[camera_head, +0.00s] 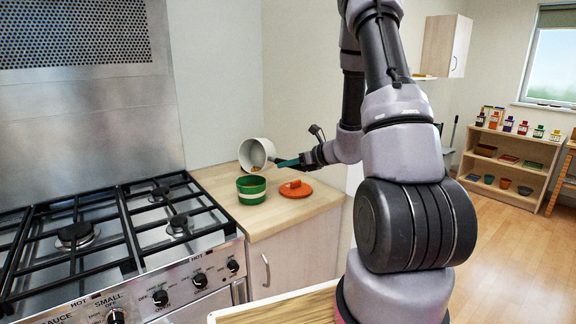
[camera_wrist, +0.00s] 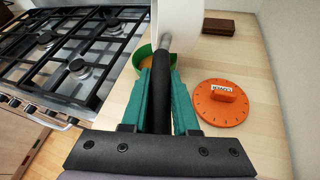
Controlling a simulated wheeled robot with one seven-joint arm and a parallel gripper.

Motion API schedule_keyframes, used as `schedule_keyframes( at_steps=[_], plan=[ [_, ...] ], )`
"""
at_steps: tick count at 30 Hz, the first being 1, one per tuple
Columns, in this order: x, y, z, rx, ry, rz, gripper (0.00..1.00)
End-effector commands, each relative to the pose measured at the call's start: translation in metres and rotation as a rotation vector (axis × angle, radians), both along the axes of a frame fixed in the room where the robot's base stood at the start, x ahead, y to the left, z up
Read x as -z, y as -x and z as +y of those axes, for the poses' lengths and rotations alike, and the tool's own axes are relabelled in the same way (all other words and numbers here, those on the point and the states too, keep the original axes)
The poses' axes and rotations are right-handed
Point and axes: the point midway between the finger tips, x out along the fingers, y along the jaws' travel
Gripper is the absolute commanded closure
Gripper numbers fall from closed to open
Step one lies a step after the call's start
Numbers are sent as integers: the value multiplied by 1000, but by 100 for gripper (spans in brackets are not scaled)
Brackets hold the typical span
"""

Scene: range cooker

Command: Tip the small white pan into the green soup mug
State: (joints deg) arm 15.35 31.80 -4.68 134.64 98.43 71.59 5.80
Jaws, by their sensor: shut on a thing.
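The small white pan (camera_head: 254,153) is tilted on its side above the green soup mug, with something orange-brown showing inside it. My gripper (camera_head: 296,162) is shut on the pan's dark handle; in the wrist view its green fingers (camera_wrist: 164,100) close on both sides of that handle (camera_wrist: 162,88). The green soup mug (camera_head: 251,190) stands upright on the wooden counter, just below the pan. In the wrist view the mug (camera_wrist: 142,58) is partly hidden by the pan (camera_wrist: 177,14) and fingers, and something orange-brown shows in it.
An orange lid (camera_head: 296,190) lies on the counter right of the mug. A dark brown block (camera_wrist: 221,26) lies farther back in the wrist view. The range cooker (camera_head: 110,240) with black grates stands left. The wall closes off the counter's back.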

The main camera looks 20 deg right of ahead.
Motion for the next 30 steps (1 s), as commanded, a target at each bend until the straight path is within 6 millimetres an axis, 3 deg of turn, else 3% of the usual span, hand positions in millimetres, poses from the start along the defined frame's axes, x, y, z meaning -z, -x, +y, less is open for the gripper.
schedule_keyframes(
  at_steps=[30],
  plan=[
    [3, 4, 6, 1, 95, -84, 100]
  ],
)
